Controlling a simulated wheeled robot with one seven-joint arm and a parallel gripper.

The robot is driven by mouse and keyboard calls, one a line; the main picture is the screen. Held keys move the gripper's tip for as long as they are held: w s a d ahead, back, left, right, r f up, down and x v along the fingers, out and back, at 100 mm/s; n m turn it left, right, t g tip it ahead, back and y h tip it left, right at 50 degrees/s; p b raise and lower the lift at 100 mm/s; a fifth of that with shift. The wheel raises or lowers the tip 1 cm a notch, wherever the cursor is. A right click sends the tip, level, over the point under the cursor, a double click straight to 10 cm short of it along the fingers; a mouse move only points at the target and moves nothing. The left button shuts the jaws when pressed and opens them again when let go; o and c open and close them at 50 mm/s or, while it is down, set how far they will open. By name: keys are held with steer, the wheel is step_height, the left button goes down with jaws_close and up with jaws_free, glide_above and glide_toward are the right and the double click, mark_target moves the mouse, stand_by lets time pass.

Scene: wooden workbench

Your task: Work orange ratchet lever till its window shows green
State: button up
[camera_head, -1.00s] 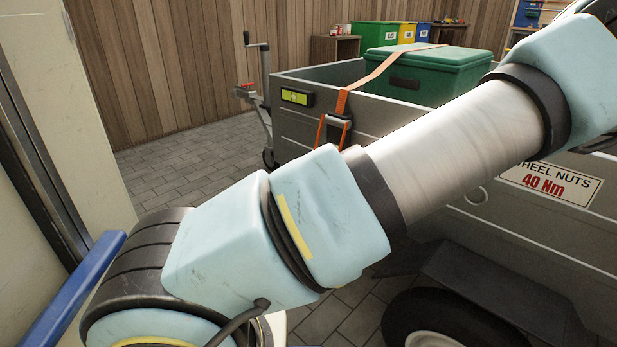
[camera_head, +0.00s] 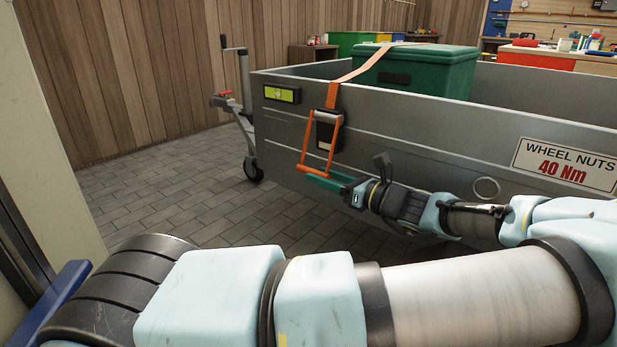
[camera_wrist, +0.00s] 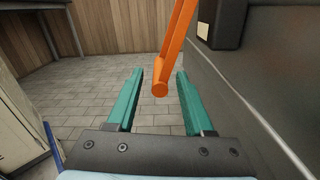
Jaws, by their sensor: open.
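The orange ratchet lever (camera_head: 336,146) is a frame that hangs down and outward from a dark ratchet body (camera_head: 326,132) on the trailer's grey side. An orange strap (camera_head: 332,96) runs up from the ratchet over the trailer wall. My gripper (camera_head: 322,178) is open at the lever's lower end. In the wrist view, the lever's end (camera_wrist: 160,90) shows between the two teal fingers (camera_wrist: 160,74), with gaps on both sides. A small pale cream patch, perhaps the window, shows on the ratchet body (camera_wrist: 228,25); I see no green there.
The trailer wall (camera_head: 430,165) stands close to the right of my gripper. It bears a spirit level (camera_head: 281,93) and a wheel nuts sign (camera_head: 566,165). A green box (camera_head: 415,70) is in the trailer. Paved floor (camera_head: 170,190) left of the trailer is clear.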

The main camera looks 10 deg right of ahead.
mark_target(301, 168)
steer(key=shift+b+x, duration=0.55)
steer(key=shift+x, duration=1.65)
jaws_close()
